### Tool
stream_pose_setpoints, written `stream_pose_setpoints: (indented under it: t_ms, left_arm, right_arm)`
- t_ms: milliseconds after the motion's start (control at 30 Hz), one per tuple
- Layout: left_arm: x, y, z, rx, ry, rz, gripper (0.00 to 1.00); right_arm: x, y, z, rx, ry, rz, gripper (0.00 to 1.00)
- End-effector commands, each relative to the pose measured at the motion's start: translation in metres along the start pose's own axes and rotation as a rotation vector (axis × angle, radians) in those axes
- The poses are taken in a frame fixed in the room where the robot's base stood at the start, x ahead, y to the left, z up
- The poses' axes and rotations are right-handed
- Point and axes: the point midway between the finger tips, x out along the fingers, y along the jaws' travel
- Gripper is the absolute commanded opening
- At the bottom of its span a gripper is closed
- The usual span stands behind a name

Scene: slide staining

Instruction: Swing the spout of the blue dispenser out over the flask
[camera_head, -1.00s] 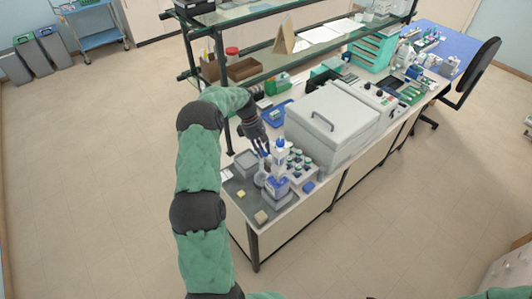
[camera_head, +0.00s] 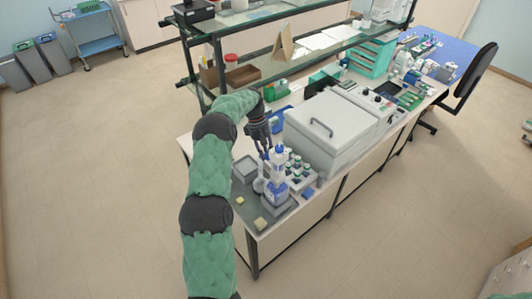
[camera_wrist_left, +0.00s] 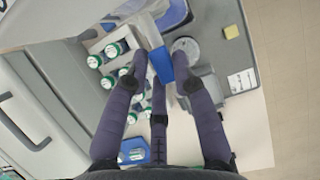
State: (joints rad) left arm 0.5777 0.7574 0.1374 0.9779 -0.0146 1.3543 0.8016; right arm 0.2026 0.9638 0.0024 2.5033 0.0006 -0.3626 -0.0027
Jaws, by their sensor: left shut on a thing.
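The clear flask (camera_head: 259,185) stands just left of the dispenser, low and partly hard to make out. I cannot tell whether the spout is over it. My right gripper is out of view.
A rack of green-capped bottles (camera_head: 299,170) stands close right of the dispenser. A grey tray (camera_head: 245,169) is to the left, and a large grey machine (camera_head: 325,130) behind right. A yellow block (camera_head: 240,200) lies on the dark mat. Shelves (camera_head: 270,70) stand behind.

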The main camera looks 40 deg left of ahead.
Motion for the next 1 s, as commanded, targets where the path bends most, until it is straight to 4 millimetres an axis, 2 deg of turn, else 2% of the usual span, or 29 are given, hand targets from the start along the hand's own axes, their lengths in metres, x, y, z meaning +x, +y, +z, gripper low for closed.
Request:
stream_pose_setpoints:
  t_ms: [67,100,167,467,633,767,1000]
  left_arm:
    - [0.0,0.0,0.0,0.001,0.0,0.0,0.0]
    - [0.0,0.0,0.0,0.001,0.0,0.0,0.34]
    - [0.0,0.0,0.0,0.0,0.0,0.0,0.51]
    - [0.0,0.0,0.0,0.0,0.0,0.0,0.52]
    - [-0.009,0.0,0.0,0.0,0.001,0.001,0.52]
    - [-0.03,0.001,-0.001,0.0,0.003,0.003,0.52]
    - [-0.078,0.001,-0.001,0.0,0.002,0.003,0.52]
  right_arm:
    - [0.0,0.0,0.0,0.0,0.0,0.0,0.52]
    - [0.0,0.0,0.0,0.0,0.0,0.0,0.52]
    - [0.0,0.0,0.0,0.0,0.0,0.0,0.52]
    - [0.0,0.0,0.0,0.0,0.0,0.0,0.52]
    - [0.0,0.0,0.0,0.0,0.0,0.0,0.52]
    - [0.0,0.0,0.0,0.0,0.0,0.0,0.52]
    - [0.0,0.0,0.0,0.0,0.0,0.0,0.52]
